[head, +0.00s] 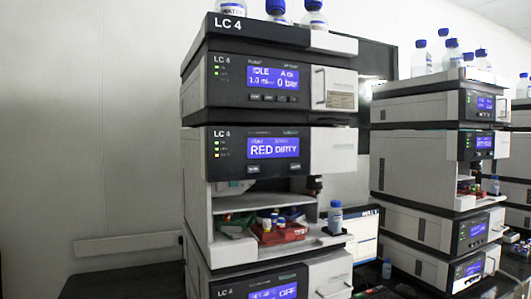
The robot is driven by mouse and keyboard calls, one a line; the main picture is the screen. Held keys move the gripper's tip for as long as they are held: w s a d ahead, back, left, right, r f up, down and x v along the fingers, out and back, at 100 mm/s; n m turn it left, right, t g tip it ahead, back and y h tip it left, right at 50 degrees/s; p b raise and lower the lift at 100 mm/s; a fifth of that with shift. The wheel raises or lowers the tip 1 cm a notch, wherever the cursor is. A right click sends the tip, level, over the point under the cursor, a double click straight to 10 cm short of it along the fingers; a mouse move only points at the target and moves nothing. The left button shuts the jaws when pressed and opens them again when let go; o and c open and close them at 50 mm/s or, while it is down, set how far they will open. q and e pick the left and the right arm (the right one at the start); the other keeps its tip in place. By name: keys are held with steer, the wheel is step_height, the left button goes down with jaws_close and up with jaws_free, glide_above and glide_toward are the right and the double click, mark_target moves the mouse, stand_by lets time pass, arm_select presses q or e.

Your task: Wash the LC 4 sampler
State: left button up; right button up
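The LC 4 stack (230,26) stands in the middle of the head view. Its sampler module (200,170) has a blue screen (272,147) reading "RED DIRTY" under smaller unreadable text. Two small dark buttons (253,169) sit below the screen, and small status lights are at its left. Under this panel is an open bay with a red tray (285,234) holding several small vials, beside something green. A small blue-capped bottle (335,219) stands upright on the ledge at the bay's right. Neither of my grippers is in view.
Above the sampler, a module (335,88) screen reads "IDLE" and "0 bar". Blue-capped bottles (275,8) stand on top. The lower module's screen (274,292) reads "OFF". A monitor (365,235) and another stack (410,108) stand to the right. The left wall is bare.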

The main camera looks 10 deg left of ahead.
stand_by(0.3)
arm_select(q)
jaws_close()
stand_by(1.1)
